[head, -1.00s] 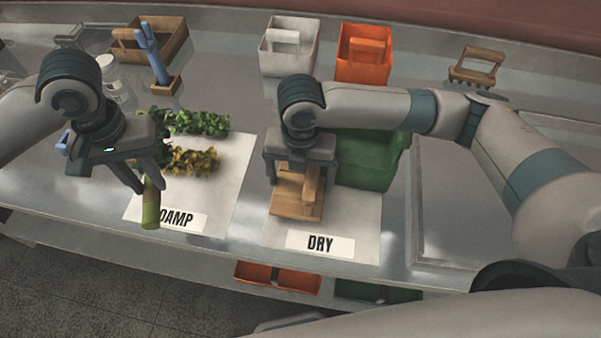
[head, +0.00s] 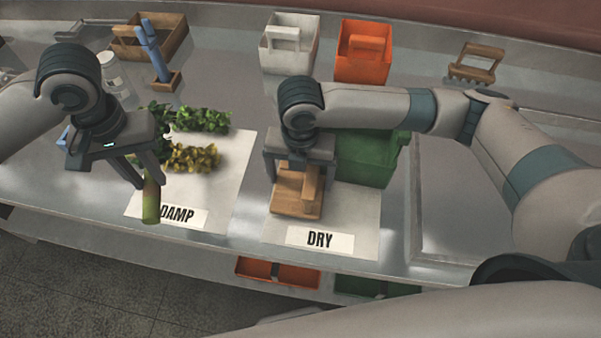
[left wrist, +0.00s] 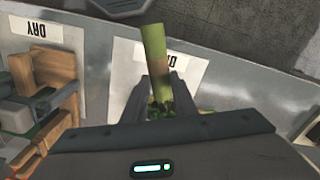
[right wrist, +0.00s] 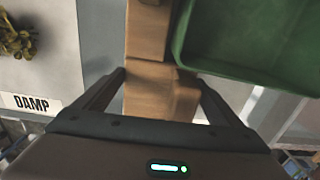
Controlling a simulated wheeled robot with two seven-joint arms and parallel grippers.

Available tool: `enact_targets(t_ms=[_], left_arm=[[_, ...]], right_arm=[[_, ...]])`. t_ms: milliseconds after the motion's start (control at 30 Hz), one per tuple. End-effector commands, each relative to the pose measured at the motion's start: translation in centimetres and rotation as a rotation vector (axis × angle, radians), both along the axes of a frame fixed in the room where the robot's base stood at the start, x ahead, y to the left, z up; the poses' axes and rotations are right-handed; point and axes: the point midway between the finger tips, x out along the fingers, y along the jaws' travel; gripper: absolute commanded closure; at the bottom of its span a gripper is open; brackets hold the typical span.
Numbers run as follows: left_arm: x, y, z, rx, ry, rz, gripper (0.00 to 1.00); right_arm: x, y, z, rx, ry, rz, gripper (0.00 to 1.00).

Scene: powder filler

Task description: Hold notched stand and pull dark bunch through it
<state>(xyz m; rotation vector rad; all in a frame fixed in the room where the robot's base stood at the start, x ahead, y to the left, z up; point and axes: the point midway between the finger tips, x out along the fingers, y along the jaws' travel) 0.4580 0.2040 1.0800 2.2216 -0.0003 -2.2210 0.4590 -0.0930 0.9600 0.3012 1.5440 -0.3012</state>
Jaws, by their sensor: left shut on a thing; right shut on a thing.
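The notched wooden stand (head: 297,203) is on the white DRY sheet (head: 365,215), and its upright part also shows in the right wrist view (right wrist: 152,95). My right gripper (head: 300,178) comes down from above, shut on the stand. My left gripper (head: 149,183) is shut on the dark bunch by its pale green stem (head: 151,205), near the front of the DAMP sheet (head: 236,165). The stem points towards the front edge and also shows in the left wrist view (left wrist: 154,50). Its leaves are mostly hidden behind the gripper. The bunch is left of the stand, apart from it.
Bright green (head: 203,119) and yellowish (head: 193,158) bunches lie on the DAMP sheet. A green bin (head: 375,165) stands close behind the stand to the right. White (head: 290,52) and orange (head: 362,60) caddies and a wooden box (head: 150,40) stand at the back.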

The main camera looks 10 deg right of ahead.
Motion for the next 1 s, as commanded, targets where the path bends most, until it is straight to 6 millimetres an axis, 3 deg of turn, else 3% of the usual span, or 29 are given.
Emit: enact_targets(t_ms=[400,1000], left_arm=[[0.0,0.0,-0.6,0.0,0.0,0.0,0.98],[0.0,0.0,-0.6,0.0,0.0,0.0,0.98]], right_arm=[[0.0,0.0,-1.6,-0.001,0.0,0.0,0.42],[0.0,0.0,-1.8,0.0,0.0,0.0,0.42]])
